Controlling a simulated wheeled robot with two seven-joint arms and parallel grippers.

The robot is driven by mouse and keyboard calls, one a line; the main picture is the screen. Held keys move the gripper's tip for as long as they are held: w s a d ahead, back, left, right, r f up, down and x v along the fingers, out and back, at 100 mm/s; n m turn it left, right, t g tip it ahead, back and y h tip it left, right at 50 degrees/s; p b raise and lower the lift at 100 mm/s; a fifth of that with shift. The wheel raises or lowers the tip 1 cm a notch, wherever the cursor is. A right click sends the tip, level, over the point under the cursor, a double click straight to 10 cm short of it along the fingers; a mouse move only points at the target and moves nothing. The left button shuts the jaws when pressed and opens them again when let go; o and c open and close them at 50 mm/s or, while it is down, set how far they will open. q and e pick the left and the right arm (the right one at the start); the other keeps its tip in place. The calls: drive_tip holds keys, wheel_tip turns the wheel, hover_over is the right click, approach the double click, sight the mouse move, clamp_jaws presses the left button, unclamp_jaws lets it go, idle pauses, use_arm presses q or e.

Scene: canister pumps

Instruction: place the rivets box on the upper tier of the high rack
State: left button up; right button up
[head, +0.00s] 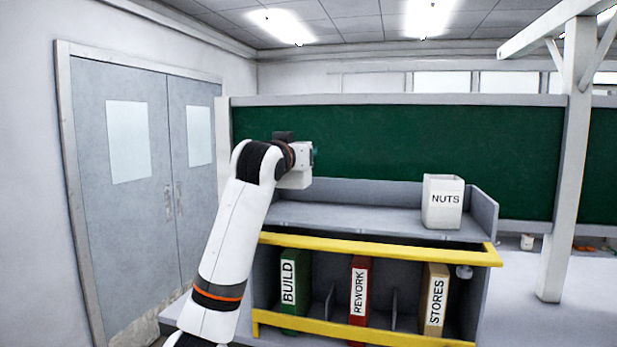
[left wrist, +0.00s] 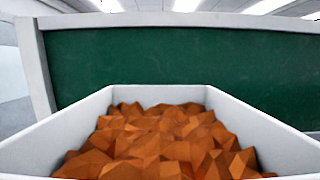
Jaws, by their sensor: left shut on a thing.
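My left gripper (head: 308,157) is at the left end of the high rack, and it is shut on a white open-topped box. Part of this box (head: 296,181) shows under my wrist in the head view. In the left wrist view the box (left wrist: 256,128) fills the lower half and holds copper-brown angular pieces (left wrist: 165,140). I take it for the rivets box; no label shows. The rack's upper tier (head: 340,218) is a grey tray with bare room at its left and middle. Whether the box touches the tier cannot be told. My right gripper is not in view.
A white NUTS box (head: 442,203) stands at the tier's right end. Below, behind yellow rails (head: 375,246), stand a green BUILD binder (head: 296,290), a red REWORK binder (head: 360,298) and a tan STORES binder (head: 434,299). A green panel (head: 390,145) rises behind.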

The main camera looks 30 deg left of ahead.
sight(298, 177)
use_arm(q)
drive_tip(key=shift+a+f, duration=0.15)
drive_tip(key=shift+f, duration=0.25)
drive_tip(key=f, duration=0.2)
drive_tip(key=w+f+p, duration=0.1)
drive_tip(key=f, duration=0.1)
drive_tip(key=shift+w+f, duration=0.15)
drive_tip(key=shift+w, duration=0.05)
drive_tip(key=shift+s+f+p, duration=0.1)
drive_tip(key=shift+f+p, duration=0.1)
drive_tip(key=shift+p, duration=0.1)
drive_tip(key=shift+s, duration=0.2)
drive_tip(key=o, duration=0.7)
drive_tip(key=shift+w+f, duration=0.1)
drive_tip(key=shift+f, duration=0.05)
drive_tip(key=o, duration=0.5)
drive_tip(key=shift+c, duration=0.2)
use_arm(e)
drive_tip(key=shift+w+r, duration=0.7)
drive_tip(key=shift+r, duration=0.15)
